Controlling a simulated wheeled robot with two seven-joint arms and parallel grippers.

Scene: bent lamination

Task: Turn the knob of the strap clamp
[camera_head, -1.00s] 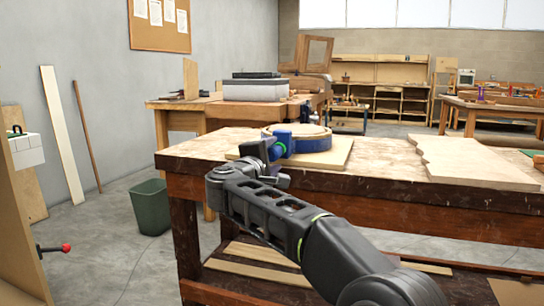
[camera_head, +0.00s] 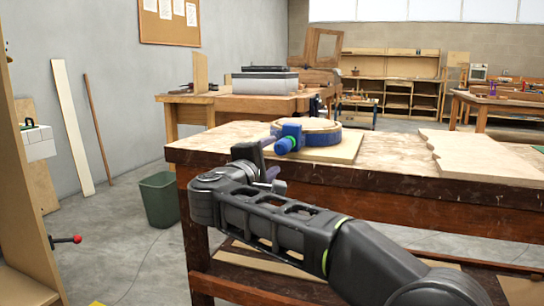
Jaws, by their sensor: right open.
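The strap clamp (camera_head: 291,134) is blue, and its strap wraps around a round, pale wooden piece (camera_head: 312,124). The piece lies on a square wooden board (camera_head: 345,149) on the near workbench. The clamp's blue knob (camera_head: 283,146) sticks out toward the lower left, with a green ring beside it. My right gripper (camera_head: 262,160) is open, just left of and below the knob in the picture. Its fingers are partly hidden by my own wrist, and I cannot tell whether they touch the knob. My left gripper is not in view.
The workbench (camera_head: 390,160) has bare top to the right of the board, and a large wavy-edged wooden sheet (camera_head: 490,157) lies further right. A green bin (camera_head: 160,200) stands on the floor at left. A second bench (camera_head: 190,98) stands behind.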

